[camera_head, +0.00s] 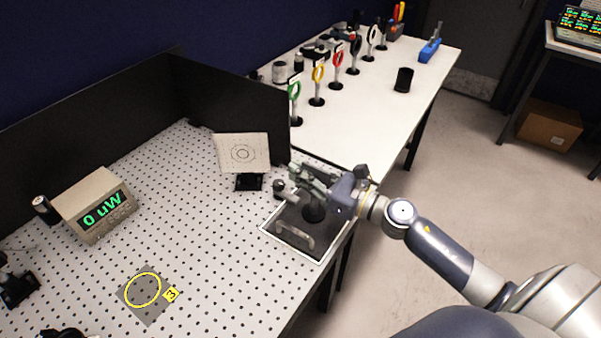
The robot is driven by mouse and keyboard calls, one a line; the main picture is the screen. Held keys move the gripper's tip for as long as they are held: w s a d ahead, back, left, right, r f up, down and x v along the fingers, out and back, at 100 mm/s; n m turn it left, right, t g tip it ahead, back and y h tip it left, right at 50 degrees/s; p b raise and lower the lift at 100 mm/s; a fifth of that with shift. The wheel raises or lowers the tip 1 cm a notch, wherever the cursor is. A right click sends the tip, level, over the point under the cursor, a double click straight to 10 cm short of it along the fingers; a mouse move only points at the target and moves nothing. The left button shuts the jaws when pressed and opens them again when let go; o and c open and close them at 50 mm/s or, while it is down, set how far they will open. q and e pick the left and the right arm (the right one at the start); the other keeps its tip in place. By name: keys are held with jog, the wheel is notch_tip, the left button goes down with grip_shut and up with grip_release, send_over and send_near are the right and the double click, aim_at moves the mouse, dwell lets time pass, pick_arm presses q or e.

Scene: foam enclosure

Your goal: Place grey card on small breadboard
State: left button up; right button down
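A pale grey card (242,153) with printed rings stands tilted on a black base (249,182) on the perforated table. A small dark board (290,243) with a white edge and a handle lies at the table's right edge; I take it as the small breadboard. My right gripper (303,183) is above the far part of this board, to the right of the card and apart from it. A dark post-like part (313,210) shows below the gripper. Whether the fingers hold anything is unclear. My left gripper is not in view.
A meter reading 0 uW (100,208) stands at left. A flat grey square (147,312) with a yellow ring and label 3 lies at front. Black panels (235,110) border the table's back. A white table (380,125) behind holds several coloured rings on posts.

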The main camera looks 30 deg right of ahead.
jog(key=shift+f, duration=0.1)
jog(key=c, duration=1.8)
grip_release()
jog(key=b, duration=0.5)
send_near(329, 187)
jog(key=shift+x, duration=2.7)
jog(key=shift+d+f, duration=0.15)
